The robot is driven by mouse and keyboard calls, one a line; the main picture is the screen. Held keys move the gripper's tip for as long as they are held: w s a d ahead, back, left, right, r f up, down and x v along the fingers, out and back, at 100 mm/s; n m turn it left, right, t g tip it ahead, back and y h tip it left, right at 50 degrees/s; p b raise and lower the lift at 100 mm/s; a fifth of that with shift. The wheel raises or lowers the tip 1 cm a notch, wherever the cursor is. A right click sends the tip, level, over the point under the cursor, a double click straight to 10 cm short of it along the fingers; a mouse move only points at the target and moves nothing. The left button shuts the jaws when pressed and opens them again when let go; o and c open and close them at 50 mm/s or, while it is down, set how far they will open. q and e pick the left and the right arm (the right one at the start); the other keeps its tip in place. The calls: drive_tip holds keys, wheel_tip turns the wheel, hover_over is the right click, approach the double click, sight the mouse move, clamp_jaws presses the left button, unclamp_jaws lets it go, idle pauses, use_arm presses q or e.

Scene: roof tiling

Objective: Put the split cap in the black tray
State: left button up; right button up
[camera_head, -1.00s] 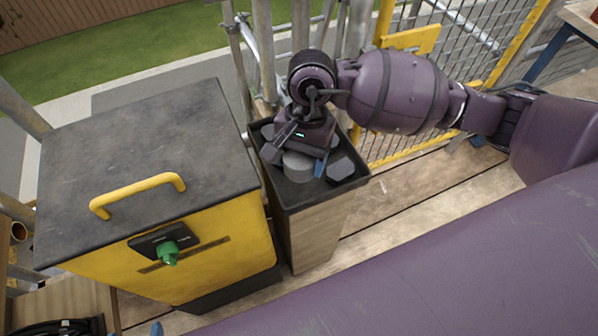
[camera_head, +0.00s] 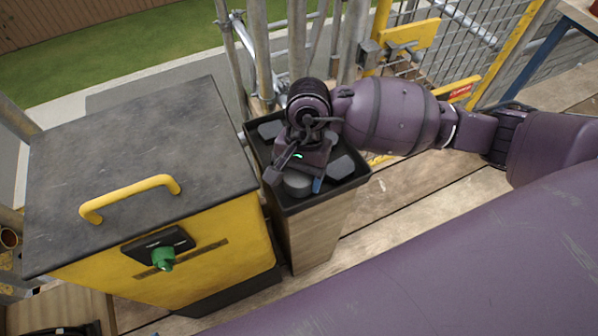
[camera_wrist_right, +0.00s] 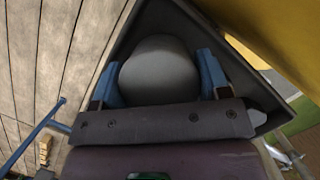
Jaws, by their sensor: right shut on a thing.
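The black tray (camera_head: 358,181) is the dark-rimmed top of a wooden box, beside the yellow cabinet. My right gripper (camera_head: 299,178) points down inside the tray's near part. It is shut on a grey rounded cap (camera_head: 297,187); no split shows on it from here. In the right wrist view, the cap (camera_wrist_right: 160,72) sits between the two blue fingertips (camera_wrist_right: 160,84), with the tray's dark wall (camera_wrist_right: 133,42) around it. Whether the cap touches the tray floor cannot be seen. My left gripper is not in view.
Other grey pieces lie in the tray, one at the right (camera_head: 341,166) and one at the back left (camera_head: 270,130). The yellow cabinet (camera_head: 200,262) with a dark lid and yellow handle (camera_head: 130,197) stands close at the left. Scaffold poles and a mesh gate stand behind.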

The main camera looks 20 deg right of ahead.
drive_tip(key=shift+s+f, duration=0.2)
drive_tip(key=shift+f, duration=0.4)
drive_tip(key=o, duration=0.6)
drive_tip(key=shift+f, duration=0.1)
drive_tip(key=shift+o, duration=0.2)
drive_tip(key=shift+f, duration=0.15)
drive_tip(key=shift+s+f+b, duration=0.1)
drive_tip(key=shift+b, duration=0.2)
drive_tip(key=shift+r, duration=0.55)
drive_tip(key=p+v, duration=0.2)
drive_tip(key=v, duration=1)
drive_tip(key=shift+a, duration=0.15)
drive_tip(key=shift+w+r+p, duration=0.2)
drive_tip(key=shift+r+p, duration=0.1)
drive_tip(key=shift+r, duration=0.3)
